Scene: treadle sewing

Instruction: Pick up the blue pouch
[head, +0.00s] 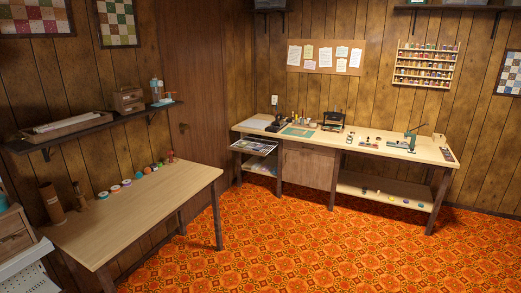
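I cannot make out a blue pouch anywhere in the head view. Neither of my grippers shows in it. A long wooden workbench (385,149) stands along the back wall. A green mat (298,132) and small tools lie on it, too small to tell apart.
The orange patterned floor (290,235) is clear between the left table and the workbench. A lower shelf (385,190) under the workbench holds small items. An open drawer or tray (254,147) juts out at its left end. A thread rack (426,66) hangs on the back wall.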

